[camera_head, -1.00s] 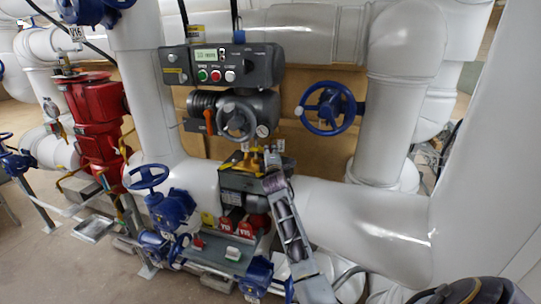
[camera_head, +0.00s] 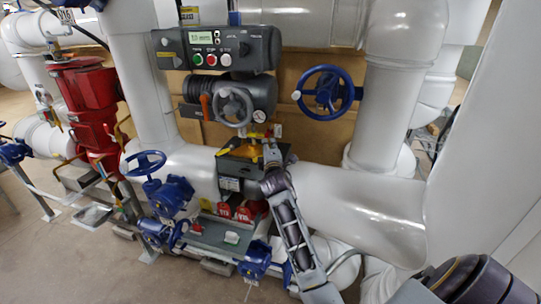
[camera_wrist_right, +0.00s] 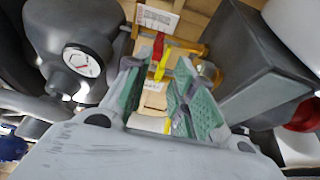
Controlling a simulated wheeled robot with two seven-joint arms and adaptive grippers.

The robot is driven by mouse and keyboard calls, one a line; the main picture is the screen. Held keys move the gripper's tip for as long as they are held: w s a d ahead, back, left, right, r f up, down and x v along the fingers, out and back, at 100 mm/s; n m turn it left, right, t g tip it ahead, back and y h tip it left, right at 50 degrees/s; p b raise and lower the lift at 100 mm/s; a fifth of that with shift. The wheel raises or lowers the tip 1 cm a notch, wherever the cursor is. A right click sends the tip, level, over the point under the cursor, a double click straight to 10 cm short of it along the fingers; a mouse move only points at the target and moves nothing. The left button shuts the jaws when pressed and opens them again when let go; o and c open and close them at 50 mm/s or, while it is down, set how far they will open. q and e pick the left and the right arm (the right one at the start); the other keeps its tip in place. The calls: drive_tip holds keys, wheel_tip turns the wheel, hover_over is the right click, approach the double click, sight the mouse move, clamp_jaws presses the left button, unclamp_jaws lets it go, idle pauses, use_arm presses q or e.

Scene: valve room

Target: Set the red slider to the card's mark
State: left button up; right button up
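A small red piece (camera_wrist_right: 158,47), which looks like the red slider, sits beside a yellow bar (camera_wrist_right: 162,68) on a brass-coloured fitting. A white card with print (camera_wrist_right: 157,19) is just beyond it; I cannot read its mark. My right gripper (camera_wrist_right: 156,72) is open, with its green pads on either side of the yellow bar and the red piece just beyond the fingertips. I cannot tell whether they touch. In the head view, my right gripper (camera_head: 271,156) is below the handwheel unit, and the red piece (camera_head: 277,130) shows small above it. My left gripper is not in view.
A round gauge (camera_wrist_right: 82,61) is close on the left in the wrist view, and a grey box (camera_wrist_right: 262,70) is close on the right. The head view shows a button panel (camera_head: 215,48), a blue handwheel (camera_head: 327,93) and large white pipes (camera_head: 350,205) around the arm.

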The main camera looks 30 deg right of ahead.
drive_tip(key=shift+v, duration=2.35)
drive_tip(key=shift+f, duration=0.15)
